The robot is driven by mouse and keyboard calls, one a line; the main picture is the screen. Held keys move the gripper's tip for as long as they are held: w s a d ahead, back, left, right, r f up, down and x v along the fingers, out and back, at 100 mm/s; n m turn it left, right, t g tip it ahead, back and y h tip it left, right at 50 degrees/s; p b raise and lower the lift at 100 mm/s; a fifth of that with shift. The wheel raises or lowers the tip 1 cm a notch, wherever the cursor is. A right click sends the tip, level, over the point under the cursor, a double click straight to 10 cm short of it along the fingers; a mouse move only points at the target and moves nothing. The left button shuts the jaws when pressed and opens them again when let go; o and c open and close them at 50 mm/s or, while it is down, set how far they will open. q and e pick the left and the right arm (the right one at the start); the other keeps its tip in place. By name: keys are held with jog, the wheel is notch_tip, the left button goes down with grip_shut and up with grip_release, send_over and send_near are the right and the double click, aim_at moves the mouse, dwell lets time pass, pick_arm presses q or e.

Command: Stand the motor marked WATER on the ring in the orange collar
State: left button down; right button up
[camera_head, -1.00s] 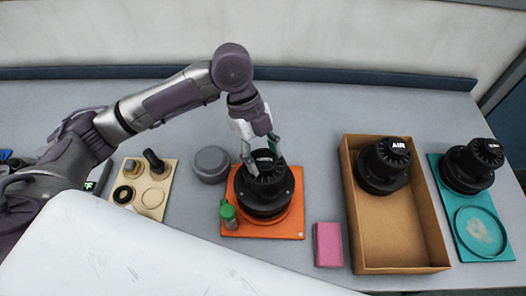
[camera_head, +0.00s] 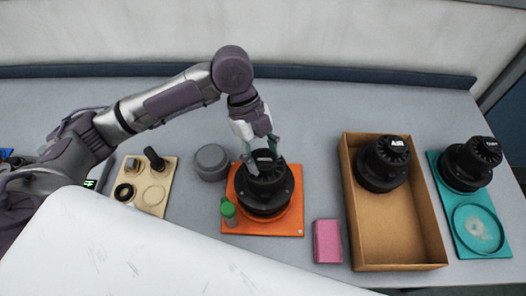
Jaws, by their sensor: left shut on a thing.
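My left gripper (camera_head: 261,150) points down and is shut on the top of a black motor (camera_head: 265,190). A label shows on that motor's top, but the fingers partly cover it and I cannot read it. The motor is upright over the orange collar board (camera_head: 285,229), inside or just above its ring; the motor hides most of the ring, and I cannot tell if it is fully seated. Another black motor marked AIR (camera_head: 383,168) stands in the cardboard box. A third black motor (camera_head: 470,165) stands on the teal board. My right gripper is not in view.

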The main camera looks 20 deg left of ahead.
pick_arm(q)
jog(key=shift+f, duration=0.4)
dwell(0.7)
jog(key=shift+f+p, duration=0.3)
jog(key=shift+f, duration=0.45)
dwell(1.2)
jog(key=shift+c, duration=1.4)
grip_release()
jog(key=shift+o, duration=0.2)
jog(key=shift+s+f, duration=0.1)
jog(key=shift+f, duration=0.05)
jog(key=shift+o, duration=1.2)
